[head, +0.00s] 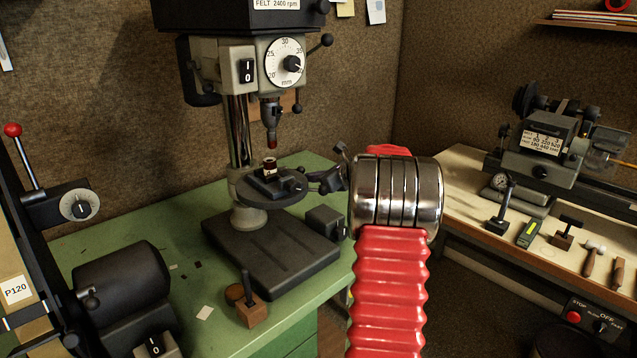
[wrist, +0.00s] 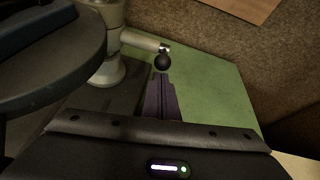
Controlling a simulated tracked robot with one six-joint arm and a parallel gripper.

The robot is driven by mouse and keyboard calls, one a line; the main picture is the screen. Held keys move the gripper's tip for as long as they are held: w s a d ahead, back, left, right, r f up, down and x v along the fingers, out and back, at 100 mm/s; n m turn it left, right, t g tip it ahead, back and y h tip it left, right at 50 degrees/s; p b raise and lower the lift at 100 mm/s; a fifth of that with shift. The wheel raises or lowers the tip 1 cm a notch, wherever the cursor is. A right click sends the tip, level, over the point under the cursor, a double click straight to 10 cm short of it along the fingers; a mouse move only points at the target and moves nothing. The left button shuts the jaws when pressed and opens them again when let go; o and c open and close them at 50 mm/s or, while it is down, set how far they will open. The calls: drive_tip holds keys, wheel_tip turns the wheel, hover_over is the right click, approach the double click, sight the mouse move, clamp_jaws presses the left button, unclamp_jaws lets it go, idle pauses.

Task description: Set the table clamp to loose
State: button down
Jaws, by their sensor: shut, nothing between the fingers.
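The drill press's round table (head: 262,198) is on its column in the head view, with a small vise and a workpiece on it. In the wrist view the dark table edge (wrist: 75,75) fills the upper left. A light grey lever with a black ball end, seemingly the table clamp (wrist: 140,40), sticks out from the column collar to the right. My gripper (head: 318,184) is at the right edge of the table in the head view. In the wrist view my gripper (wrist: 158,78) is shut and empty, its tips just below the black ball in the picture. I cannot tell if they touch.
The drill press base (head: 275,262) stands on a green bench (head: 110,230). A small wooden block with a dark peg (head: 250,305) is in front. A belt sander (head: 120,290) is at left. A lathe bench (head: 470,190) with tools is at right.

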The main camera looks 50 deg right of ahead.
drive_tip(key=r, duration=0.2)
drive_tip(key=w+r, duration=0.2)
drive_tip(key=r, duration=0.1)
drive_tip(key=shift+r, duration=0.3)
idle(0.5)
drive_tip(key=s+f, duration=0.3)
drive_tip(key=f, duration=0.1)
drive_tip(key=s+r, duration=0.6)
drive_tip(key=s, duration=0.2)
drive_tip(key=shift+s+d+r, duration=0.2)
drive_tip(key=shift+d+r, duration=0.15)
drive_tip(key=shift+d, duration=0.05)
drive_tip(key=shift+n, duration=0.3)
